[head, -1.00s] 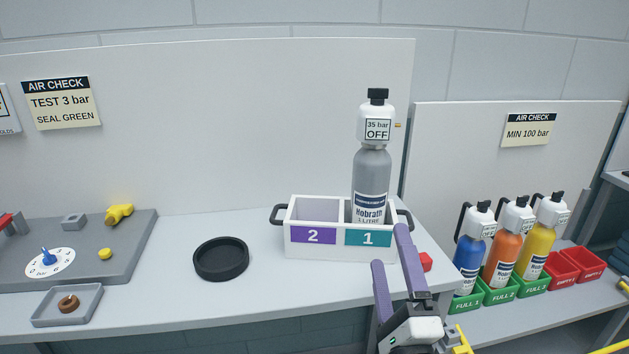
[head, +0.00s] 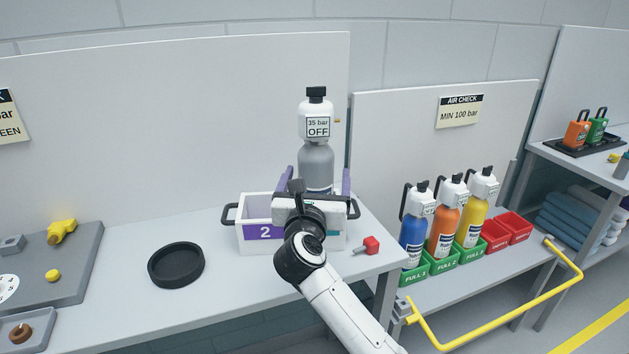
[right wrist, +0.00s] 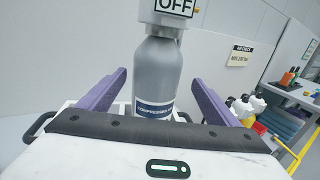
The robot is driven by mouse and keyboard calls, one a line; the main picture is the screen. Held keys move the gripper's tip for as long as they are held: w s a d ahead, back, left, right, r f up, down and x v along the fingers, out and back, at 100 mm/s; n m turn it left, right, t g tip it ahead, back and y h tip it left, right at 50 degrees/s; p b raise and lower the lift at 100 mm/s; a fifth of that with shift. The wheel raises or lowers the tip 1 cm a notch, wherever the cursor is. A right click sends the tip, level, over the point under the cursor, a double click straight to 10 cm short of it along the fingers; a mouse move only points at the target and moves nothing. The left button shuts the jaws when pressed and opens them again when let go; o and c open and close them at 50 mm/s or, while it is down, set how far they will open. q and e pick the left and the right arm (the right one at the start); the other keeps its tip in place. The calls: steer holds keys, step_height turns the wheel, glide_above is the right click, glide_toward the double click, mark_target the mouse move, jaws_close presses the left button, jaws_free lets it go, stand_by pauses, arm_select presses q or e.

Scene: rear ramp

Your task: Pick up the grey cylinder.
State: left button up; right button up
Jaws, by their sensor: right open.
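The grey cylinder (head: 316,158) stands upright in compartment 1 of the white two-part carrier (head: 256,247) on the bench. Its white head reads "35 bar OFF" and has a black cap. My right gripper (head: 315,180) is open, with one purple finger on each side of the cylinder's body. In the right wrist view the cylinder (right wrist: 157,75) stands between the spread fingers (right wrist: 160,88), with a visible gap on both sides. My arm and wrist hide the cylinder's lower part and most of the carrier's front. My left gripper is not in view.
Blue (head: 413,240), orange (head: 443,230) and yellow (head: 474,222) cylinders stand in green holders on a lower bench. A yellow rail (head: 500,320) runs in front.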

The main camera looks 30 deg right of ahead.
steer(key=x, duration=0.2)
steer(key=p+x, duration=0.1)
steer(key=x, duration=0.1)
steer(key=shift+w+a+r, duration=0.2)
steer(key=shift+a+r, duration=0.05)
steer(key=shift+w+d+f, duration=0.1)
steer(key=shift+w+d, duration=0.2)
steer(key=c, duration=2.1)
steer(key=shift+w+r, duration=0.1)
steer(key=shift+r, duration=0.3)
jaws_close()
